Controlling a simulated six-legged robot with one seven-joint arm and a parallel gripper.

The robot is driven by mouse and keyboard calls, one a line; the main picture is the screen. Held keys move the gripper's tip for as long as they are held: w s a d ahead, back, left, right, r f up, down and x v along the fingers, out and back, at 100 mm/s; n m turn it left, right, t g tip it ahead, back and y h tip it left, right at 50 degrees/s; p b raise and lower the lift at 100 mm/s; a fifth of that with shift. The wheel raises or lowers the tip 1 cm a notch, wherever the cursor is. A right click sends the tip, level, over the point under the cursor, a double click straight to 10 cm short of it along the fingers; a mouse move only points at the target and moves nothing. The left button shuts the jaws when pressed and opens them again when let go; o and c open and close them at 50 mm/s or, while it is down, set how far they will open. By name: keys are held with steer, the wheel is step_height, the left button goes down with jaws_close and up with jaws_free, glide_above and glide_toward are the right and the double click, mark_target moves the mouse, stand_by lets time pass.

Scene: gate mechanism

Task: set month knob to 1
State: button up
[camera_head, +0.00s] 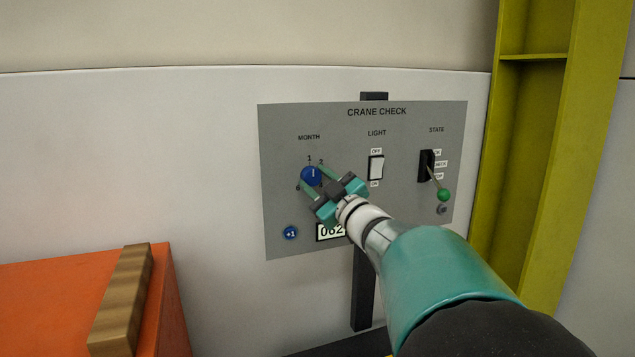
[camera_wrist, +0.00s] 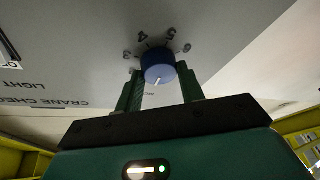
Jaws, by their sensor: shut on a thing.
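The blue month knob (camera_head: 311,175) sits under the MONTH label on the grey CRANE CHECK panel (camera_head: 400,125). Its white mark points up, close to the 1, in the head view. My gripper (camera_head: 318,182) has a green finger on each side of the knob and is shut on it. In the wrist view the knob (camera_wrist: 158,64) sits between the tips of my two green fingers, with its white line toward the camera. Some numerals show around it there. Part of the dial's lower right is hidden by my gripper in the head view.
A white light switch (camera_head: 376,167) and a state lever with a green ball (camera_head: 443,194) are to the right. A blue +1 button (camera_head: 290,233) and a partly covered counter (camera_head: 330,232) are below. An orange block (camera_head: 80,310) stands lower left, a yellow-green beam (camera_head: 540,150) right.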

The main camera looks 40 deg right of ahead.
stand_by(0.3)
steer(key=o, duration=1)
steer(key=shift+c, duration=0.2)
steer(key=shift+s, duration=0.1)
steer(key=v, duration=1.3)
steer(key=shift+s, duration=0.35)
steer(key=shift+f, duration=0.1)
